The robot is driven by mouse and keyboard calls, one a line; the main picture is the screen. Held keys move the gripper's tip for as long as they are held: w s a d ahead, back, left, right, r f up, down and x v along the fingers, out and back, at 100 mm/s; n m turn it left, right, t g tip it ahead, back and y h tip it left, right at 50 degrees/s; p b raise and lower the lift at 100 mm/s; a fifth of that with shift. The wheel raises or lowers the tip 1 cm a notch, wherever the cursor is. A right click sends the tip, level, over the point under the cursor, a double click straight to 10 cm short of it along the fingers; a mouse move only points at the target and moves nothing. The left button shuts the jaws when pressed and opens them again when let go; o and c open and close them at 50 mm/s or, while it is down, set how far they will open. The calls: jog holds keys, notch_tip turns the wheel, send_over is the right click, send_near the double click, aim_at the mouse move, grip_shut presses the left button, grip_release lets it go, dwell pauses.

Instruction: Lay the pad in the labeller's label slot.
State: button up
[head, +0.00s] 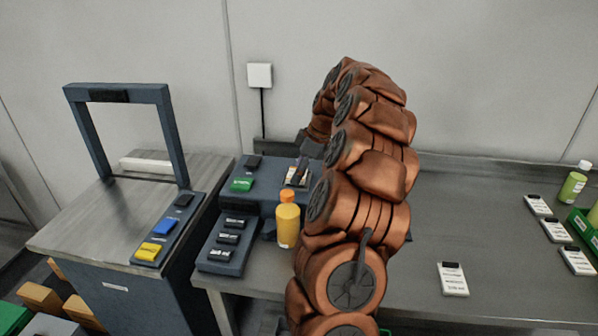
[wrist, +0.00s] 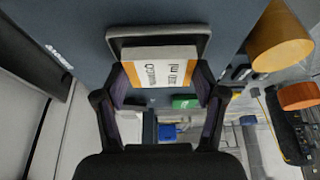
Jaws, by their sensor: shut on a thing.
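My gripper (head: 304,162) is over the dark blue labeller (head: 262,172). The white pad (head: 297,178) shows just below it. In the wrist view my gripper (wrist: 160,82) is shut on the pad (wrist: 160,66), which has orange edge stripes and printed text ending in "ml". A dark raised rim, seemingly the label slot (wrist: 160,36), lies just beyond the pad on the labeller top. The pad overlaps the rim in the picture; I cannot tell whether it touches the slot floor, which the pad hides.
An orange-capped yellow bottle (head: 288,222) stands at the labeller's front. A green button (head: 242,184) is on its left side. A single white pad (head: 453,279) lies on the table (head: 520,265) at right.

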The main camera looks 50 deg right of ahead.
dwell(0.4)
jog(key=o, duration=1.2)
jog(key=shift+o, duration=0.2)
jog(key=shift+r, duration=0.15)
jog(key=shift+r+p, duration=0.35)
jog(key=shift+r, duration=3)
